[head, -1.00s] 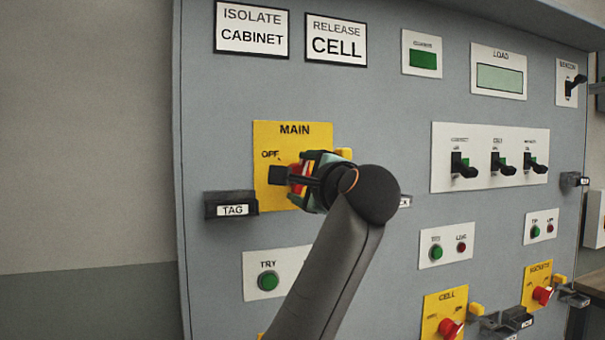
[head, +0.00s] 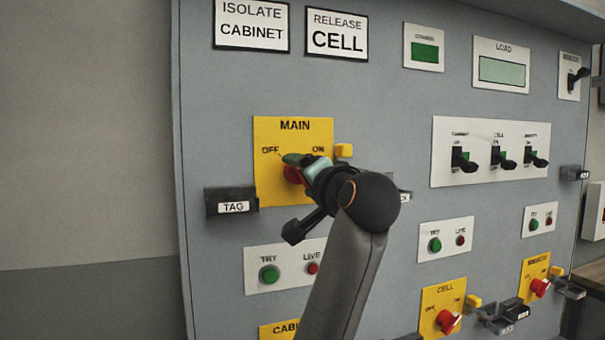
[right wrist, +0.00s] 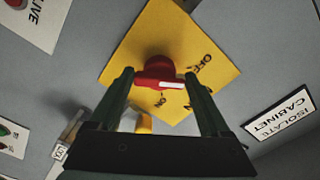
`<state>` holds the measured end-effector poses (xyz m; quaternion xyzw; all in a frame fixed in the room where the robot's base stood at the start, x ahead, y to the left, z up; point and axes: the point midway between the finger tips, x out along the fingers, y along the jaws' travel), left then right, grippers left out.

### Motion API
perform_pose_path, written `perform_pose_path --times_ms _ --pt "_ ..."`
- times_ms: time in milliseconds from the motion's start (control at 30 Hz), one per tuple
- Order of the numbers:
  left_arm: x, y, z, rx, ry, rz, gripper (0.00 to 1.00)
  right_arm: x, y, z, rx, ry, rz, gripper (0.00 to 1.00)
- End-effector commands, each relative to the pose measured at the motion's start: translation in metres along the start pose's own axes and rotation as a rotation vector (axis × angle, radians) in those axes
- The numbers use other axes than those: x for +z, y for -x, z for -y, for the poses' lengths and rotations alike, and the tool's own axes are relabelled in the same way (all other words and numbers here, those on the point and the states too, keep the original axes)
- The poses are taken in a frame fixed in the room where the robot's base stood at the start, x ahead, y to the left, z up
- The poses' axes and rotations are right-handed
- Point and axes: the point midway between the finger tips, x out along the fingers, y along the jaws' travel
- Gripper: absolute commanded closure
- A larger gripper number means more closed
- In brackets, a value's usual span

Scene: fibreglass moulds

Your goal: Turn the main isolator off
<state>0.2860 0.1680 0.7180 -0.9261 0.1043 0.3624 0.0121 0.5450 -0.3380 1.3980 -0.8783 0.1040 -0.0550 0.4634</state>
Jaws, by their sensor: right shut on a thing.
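The main isolator is a red rotary handle (head: 293,175) on a yellow plate (head: 265,185) marked MAIN, with OFF at upper left and ON at upper right. My right gripper (head: 300,166) is at the handle and partly covers it in the head view. In the right wrist view the red handle (right wrist: 158,75) sits between the two dark fingers of my right gripper (right wrist: 158,86), which are shut on it. A white mark on the handle points to the side of the OFF and ON lettering; its exact setting is hard to tell. My left gripper is not in view.
A yellow tab (head: 344,150) sits at the plate's right edge. A black TAG holder (head: 231,201) projects at left. Below are a TRY button (head: 269,274) and a LIVE lamp (head: 312,268). Black switches (head: 463,160) and a red CELL handle (head: 448,321) stand out at right.

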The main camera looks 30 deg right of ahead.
Motion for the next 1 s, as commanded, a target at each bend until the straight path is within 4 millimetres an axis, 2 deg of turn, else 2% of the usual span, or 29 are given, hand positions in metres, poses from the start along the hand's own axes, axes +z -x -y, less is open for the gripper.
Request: perform_pose_path --times_ms 367,933,967,1000 --pt "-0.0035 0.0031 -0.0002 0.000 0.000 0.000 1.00 0.0006 -0.0002 -0.0017 0.002 0.173 0.002 0.75" --pt "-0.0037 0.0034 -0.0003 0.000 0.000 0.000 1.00 0.0007 -0.0002 -0.0022 0.002 0.206 0.002 0.75" --pt "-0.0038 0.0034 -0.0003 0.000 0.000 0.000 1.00 0.0007 -0.0002 -0.0022 0.002 0.206 0.002 0.18" --pt "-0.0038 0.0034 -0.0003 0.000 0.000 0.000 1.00 0.0007 -0.0002 -0.0022 0.002 0.205 0.002 0.13"
